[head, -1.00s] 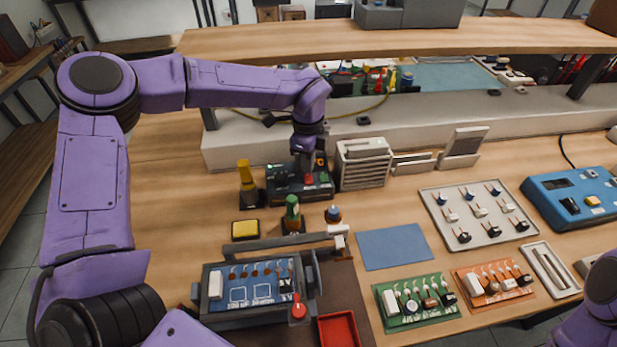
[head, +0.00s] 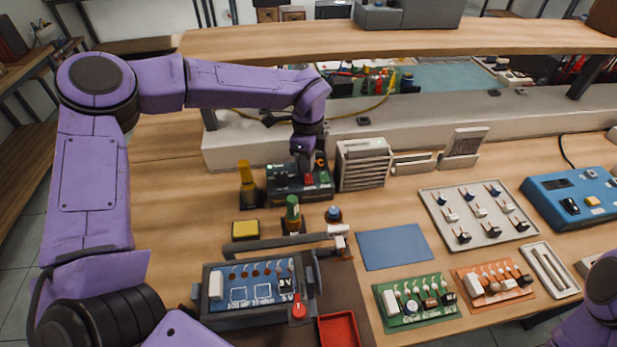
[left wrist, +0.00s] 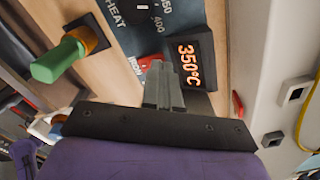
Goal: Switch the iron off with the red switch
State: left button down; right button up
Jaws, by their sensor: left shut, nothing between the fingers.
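The dark soldering station (head: 286,189) stands at the back of the bench. Its red switch (head: 308,180) is on the panel near the right end. In the left wrist view the red switch (left wrist: 151,62) sits beside the label "IRON", partly hidden by my fingers. The display (left wrist: 190,63) is lit orange and reads 350°C. My left gripper (head: 305,170) is shut and empty, pointing down at the station. In the left wrist view its fingertips (left wrist: 163,68) are right at the switch; I cannot tell whether they touch it. My right gripper is out of view.
A green-handled tool (head: 292,210) stands upright in front of the station, with a yellow sponge (head: 245,230) left of it. A yellow tool (head: 246,174) stands at the station's left. A slatted pale box (head: 363,165) is close on its right. A blue mat (head: 394,247) lies clear.

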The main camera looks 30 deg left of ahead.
aim_at(308, 175)
pick_arm(q)
jog(key=shift+f+b, duration=0.9)
jog(key=shift+f, duration=0.1)
dwell(0.8)
jog(key=shift+s+r, duration=0.1)
jog(key=shift+r+p, duration=2.2)
jog(key=shift+r, duration=1.3)
jog(key=shift+f, duration=0.1)
